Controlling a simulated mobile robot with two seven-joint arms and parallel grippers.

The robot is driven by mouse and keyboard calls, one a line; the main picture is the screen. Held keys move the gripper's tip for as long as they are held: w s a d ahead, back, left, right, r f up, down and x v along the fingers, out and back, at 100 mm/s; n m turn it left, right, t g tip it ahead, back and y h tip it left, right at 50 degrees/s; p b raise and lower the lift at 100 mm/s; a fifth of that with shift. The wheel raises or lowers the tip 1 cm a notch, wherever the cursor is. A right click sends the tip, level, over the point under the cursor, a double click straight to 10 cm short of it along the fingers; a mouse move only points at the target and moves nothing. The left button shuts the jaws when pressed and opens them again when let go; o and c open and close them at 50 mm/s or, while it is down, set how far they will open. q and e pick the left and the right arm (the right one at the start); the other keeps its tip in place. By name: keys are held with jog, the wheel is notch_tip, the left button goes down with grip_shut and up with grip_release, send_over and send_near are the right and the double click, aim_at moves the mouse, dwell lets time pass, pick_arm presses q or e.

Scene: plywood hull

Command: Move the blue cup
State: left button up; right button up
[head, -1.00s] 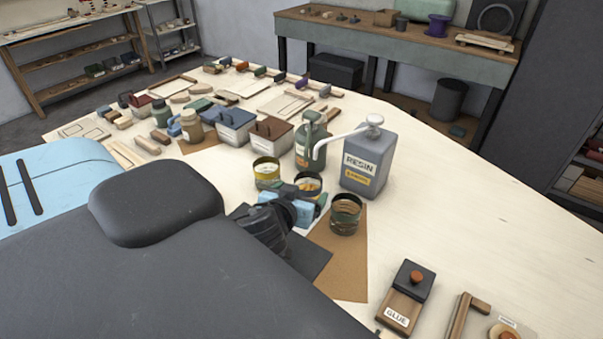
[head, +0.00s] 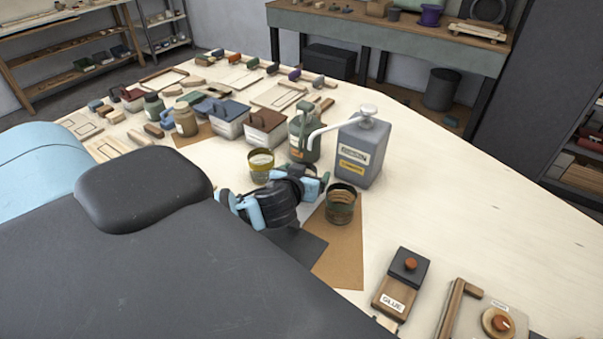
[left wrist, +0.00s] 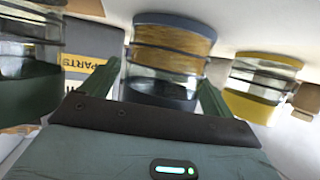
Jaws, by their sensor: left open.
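The blue cup (left wrist: 172,50) is clear with a blue rim and base and yellowish contents. In the left wrist view it stands straight ahead, between the two green fingers of my left gripper (left wrist: 156,88). The gripper is open, and I cannot tell whether a finger touches the cup. In the head view my left gripper (head: 312,180) covers the blue cup. A yellow cup (head: 261,165) stands behind and to the left; it also shows in the left wrist view (left wrist: 260,85). A green cup (head: 340,205) stands to the right, and at left in the wrist view (left wrist: 28,60). My right gripper is not in view.
A grey resin can (head: 362,155) and a green pump bottle (head: 304,138) stand close behind the cups. A brown sheet (head: 340,262) lies in front. A glue box (head: 400,285) is at the front right. The pale table (head: 460,210) is clear to the right.

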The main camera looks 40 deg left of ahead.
pick_arm(q)
jog(key=c, duration=1.1)
jog(key=shift+f, duration=0.1)
